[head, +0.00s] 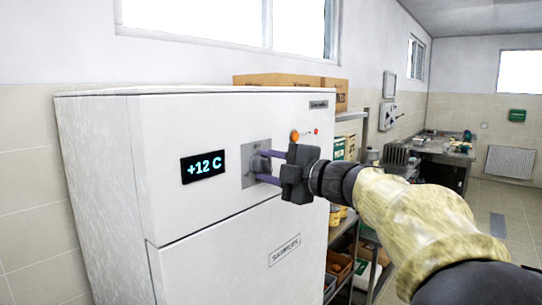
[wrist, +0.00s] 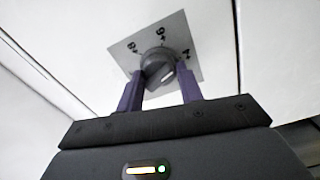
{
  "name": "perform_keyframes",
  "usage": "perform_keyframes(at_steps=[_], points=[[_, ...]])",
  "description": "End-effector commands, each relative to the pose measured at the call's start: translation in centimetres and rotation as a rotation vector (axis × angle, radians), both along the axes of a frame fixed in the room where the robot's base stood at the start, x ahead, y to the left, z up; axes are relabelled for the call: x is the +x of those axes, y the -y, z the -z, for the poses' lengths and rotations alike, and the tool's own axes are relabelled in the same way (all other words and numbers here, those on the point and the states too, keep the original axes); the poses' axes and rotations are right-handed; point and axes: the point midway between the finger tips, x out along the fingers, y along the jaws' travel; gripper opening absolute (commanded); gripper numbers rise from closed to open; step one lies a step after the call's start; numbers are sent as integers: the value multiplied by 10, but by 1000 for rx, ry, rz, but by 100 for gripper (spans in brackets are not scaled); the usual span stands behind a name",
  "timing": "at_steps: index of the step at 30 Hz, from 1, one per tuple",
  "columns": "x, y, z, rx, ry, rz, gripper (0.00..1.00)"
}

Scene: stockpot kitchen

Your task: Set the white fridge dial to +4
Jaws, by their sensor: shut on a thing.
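The white fridge (head: 105,150) stands at the left of the head view, with a dark display (head: 202,167) reading +12 C. The round grey dial (head: 261,163) sits on a square grey plate (head: 248,148) right of the display. In the wrist view the dial (wrist: 155,58) has a pale mark on its face. Its plate (wrist: 184,34) appears turned round, with +8 and +6 legible and another number partly legible at the right. My gripper (head: 257,167) is shut on the dial, its purple fingers on either side of it; it also shows in the wrist view (wrist: 160,80).
A SAMPLES label (head: 284,250) is on the lower fridge door. Open floor (head: 510,205) shows at the far right.

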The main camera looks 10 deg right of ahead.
Motion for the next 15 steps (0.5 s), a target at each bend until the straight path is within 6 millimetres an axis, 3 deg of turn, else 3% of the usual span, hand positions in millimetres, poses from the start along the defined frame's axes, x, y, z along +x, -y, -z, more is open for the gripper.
perform_keyframes(at_steps=[15], points=[[0, 0, -3, 244, -175, 0, 14]])
